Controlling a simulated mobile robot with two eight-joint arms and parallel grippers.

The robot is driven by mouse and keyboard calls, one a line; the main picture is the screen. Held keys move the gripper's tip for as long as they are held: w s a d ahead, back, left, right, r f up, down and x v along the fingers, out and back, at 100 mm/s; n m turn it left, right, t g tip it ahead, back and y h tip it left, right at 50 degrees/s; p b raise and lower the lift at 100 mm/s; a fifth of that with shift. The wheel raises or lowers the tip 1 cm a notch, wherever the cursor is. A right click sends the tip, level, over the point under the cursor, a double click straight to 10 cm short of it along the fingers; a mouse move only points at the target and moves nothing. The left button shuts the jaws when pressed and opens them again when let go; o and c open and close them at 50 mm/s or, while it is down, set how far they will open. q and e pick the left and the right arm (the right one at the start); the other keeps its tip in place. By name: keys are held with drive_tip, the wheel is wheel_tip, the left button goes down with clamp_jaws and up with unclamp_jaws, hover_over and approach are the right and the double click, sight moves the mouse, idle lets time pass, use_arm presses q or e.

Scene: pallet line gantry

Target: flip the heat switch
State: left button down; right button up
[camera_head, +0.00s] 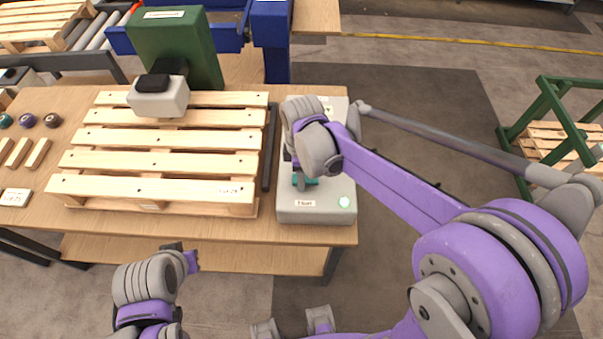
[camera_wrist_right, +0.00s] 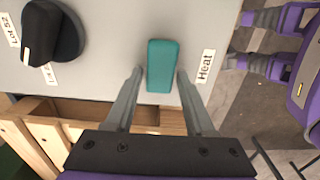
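The heat switch is a teal rocker (camera_wrist_right: 161,66) on a pale grey control box (camera_head: 290,216), next to a "Heat" label (camera_wrist_right: 205,66). In the head view, a bit of the teal switch (camera_head: 310,181) shows beside my right wrist, which hides the rest. My right gripper (camera_wrist_right: 159,72) is open above the box, with one finger on each side of the switch's lower part. A gap shows between each finger and the switch; contact with the panel cannot be told. My left gripper (camera_head: 190,258) hangs in front of the table, away from the box; its fingers are unclear.
A black knob (camera_wrist_right: 50,32) sits on the same panel. A pale green round button or lamp (camera_head: 344,202) is at the box's front right corner. A wooden pallet (camera_head: 150,187) lies left of the box, under a green press-like column (camera_head: 178,45).

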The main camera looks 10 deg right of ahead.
clamp_jaws()
drive_tip(key=shift+s+d+t+y+b, duration=0.15)
drive_tip(key=shift+d+t+y+b, duration=0.3)
drive_tip(key=shift+y, duration=0.85)
drive_tip(key=shift+r+y, duration=0.1)
drive_tip(key=shift+y, duration=0.4)
drive_tip(key=shift+o, duration=1.9)
unclamp_jaws()
drive_tip(key=p+v, duration=0.1)
drive_tip(key=v, duration=1)
drive_tip(key=shift+s, duration=0.1)
